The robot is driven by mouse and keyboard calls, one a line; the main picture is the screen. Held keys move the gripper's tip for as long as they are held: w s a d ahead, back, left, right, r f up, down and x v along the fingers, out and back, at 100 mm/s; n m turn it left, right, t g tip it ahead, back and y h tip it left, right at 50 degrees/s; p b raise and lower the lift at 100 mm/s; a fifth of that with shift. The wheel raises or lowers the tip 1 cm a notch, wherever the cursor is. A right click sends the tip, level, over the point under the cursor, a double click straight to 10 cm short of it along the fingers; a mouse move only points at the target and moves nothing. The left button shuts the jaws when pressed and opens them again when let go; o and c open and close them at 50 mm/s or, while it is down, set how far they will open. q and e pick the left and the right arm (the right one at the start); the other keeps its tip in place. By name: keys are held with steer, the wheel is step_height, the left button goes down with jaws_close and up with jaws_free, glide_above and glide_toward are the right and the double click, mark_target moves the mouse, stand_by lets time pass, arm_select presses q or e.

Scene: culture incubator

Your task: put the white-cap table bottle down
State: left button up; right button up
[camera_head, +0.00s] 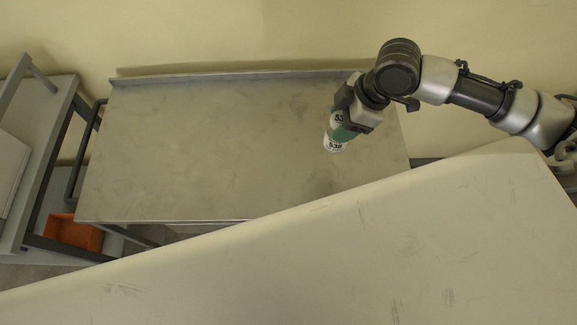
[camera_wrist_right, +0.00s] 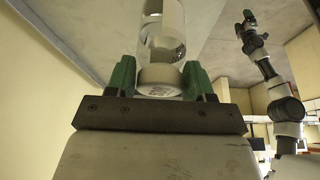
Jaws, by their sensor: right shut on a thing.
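The white-cap table bottle (camera_head: 333,146) is in my right gripper (camera_head: 343,123), over the right part of the metal cart top in the head view. In the right wrist view, the bottle (camera_wrist_right: 162,38) is clear-walled, with a white cap (camera_wrist_right: 159,79) bearing dark print between the green fingers. My right gripper (camera_wrist_right: 160,82) is shut on the bottle near its cap. I cannot tell whether the bottle touches the cart top. Another arm, which looks like my left, shows small in the right wrist view, its gripper (camera_wrist_right: 251,22) too small to read.
The grey metal cart top (camera_head: 210,140) is otherwise bare, with wide free room left of the bottle. A pale surface (camera_head: 400,250) fills the foreground. A grey trolley (camera_head: 45,115) stands at the left, and an orange bin (camera_head: 75,232) sits low beside it.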

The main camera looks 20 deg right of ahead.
mark_target(332, 128)
steer(key=shift+s+d+n, duration=0.3)
steer(key=shift+s+n, duration=0.3)
steer(key=shift+n, duration=0.1)
steer(key=shift+s+d+f+n+g, duration=0.1)
steer(key=shift+s+n+g, duration=0.15)
steer(key=shift+n+g, duration=0.15)
steer(key=shift+n, duration=0.4)
steer(key=a, duration=0.1)
steer(key=a+f+p, duration=0.1)
steer(key=w+a+f, duration=0.1)
steer(key=a, duration=0.1)
steer(key=shift+w, duration=0.1)
arm_select(q)
steer(key=r+p, duration=0.3)
steer(key=r, duration=0.1)
steer(key=shift+w+r, duration=0.1)
steer(key=shift+w, duration=0.15)
arm_select(e)
steer(key=w+a+f, duration=0.1)
steer(key=a+f, duration=0.1)
steer(key=f, duration=0.1)
steer(key=w+a+f, duration=0.1)
steer(key=a+f, duration=0.1)
steer(key=f, duration=0.1)
steer(key=a+f, duration=0.3)
steer(key=shift+w+f, duration=0.1)
steer(key=shift+w, duration=0.3)
steer(key=shift+f, duration=0.1)
